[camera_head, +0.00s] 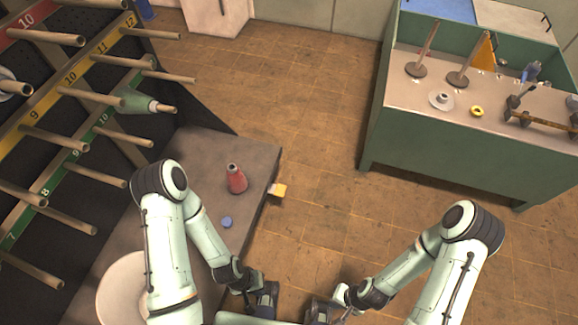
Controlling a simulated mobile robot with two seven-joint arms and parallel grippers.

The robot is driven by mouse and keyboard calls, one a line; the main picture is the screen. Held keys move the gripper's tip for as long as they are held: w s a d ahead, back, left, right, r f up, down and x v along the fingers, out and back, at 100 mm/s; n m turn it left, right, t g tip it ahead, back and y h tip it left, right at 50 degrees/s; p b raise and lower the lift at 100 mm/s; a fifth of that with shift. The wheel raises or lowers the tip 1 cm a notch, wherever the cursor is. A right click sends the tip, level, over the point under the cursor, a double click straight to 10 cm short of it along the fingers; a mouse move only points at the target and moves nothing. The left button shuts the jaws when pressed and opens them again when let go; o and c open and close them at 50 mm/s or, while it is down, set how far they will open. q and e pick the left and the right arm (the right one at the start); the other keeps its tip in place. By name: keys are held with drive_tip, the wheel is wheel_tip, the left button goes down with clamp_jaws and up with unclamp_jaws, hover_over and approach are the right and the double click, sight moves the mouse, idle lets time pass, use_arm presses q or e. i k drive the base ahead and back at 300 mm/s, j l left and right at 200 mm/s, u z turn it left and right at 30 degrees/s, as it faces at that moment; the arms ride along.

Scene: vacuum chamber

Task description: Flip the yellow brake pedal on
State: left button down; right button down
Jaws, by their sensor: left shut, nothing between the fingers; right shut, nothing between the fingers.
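A yellow block-like piece (278,190), which looks like the brake pedal, sticks out from the right edge of the grey-brown table (190,160). It is small in the picture, and I cannot tell which way it is flipped. My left gripper (266,300) is shut and empty at the bottom middle, well below the yellow piece and apart from it. My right gripper (319,312) is shut and empty just right of the left one, also far from the yellow piece.
A red cone (236,180), a blue disc (226,222) and a white round dish (122,290) are on the table. A pegged rack (75,120) stands at the left. A green workbench (440,150) with tools stands at the upper right. Tiled floor (310,140) between is clear.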

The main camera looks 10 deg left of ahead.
sight(279, 190)
drive_tip(key=i, duration=0.65)
drive_tip(key=i+j+z, duration=0.15)
drive_tip(key=i, duration=0.45)
